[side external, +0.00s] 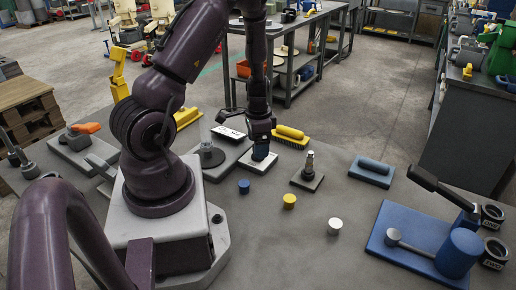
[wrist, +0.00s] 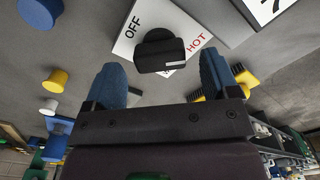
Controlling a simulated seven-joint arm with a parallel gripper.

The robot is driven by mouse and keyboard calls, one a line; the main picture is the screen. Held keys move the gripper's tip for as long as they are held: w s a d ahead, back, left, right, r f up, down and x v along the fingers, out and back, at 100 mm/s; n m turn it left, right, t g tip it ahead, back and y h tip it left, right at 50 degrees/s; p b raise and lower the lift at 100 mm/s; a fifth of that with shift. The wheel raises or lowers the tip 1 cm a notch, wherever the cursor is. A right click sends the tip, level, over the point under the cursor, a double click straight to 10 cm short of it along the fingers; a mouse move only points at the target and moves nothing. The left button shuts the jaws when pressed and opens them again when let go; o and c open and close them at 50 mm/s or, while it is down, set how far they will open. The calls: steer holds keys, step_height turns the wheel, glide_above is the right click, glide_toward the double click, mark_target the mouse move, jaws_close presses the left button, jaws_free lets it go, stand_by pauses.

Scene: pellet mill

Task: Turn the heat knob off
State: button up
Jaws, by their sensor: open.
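The heat knob (wrist: 158,48) is black and stands on a white panel (wrist: 128,40) in the wrist view. A short white mark shows on the knob's near side, away from OFF. My gripper (wrist: 162,70) is open, with one blue-tipped finger on either side of the knob and visible gaps to it. In the side view my gripper (side external: 260,148) points down over the panel (side external: 251,164) and hides the knob.
Blue (side external: 244,186), yellow (side external: 289,201) and white (side external: 334,226) pegs stand in front of the panel. A lever-like fixture (side external: 307,175) is to its right, and a dark round post (side external: 208,153) to its left. A blue lever base (side external: 397,225) sits at the right.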

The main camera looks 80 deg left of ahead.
steer(key=shift+f, duration=1.1)
steer(key=c, duration=0.9)
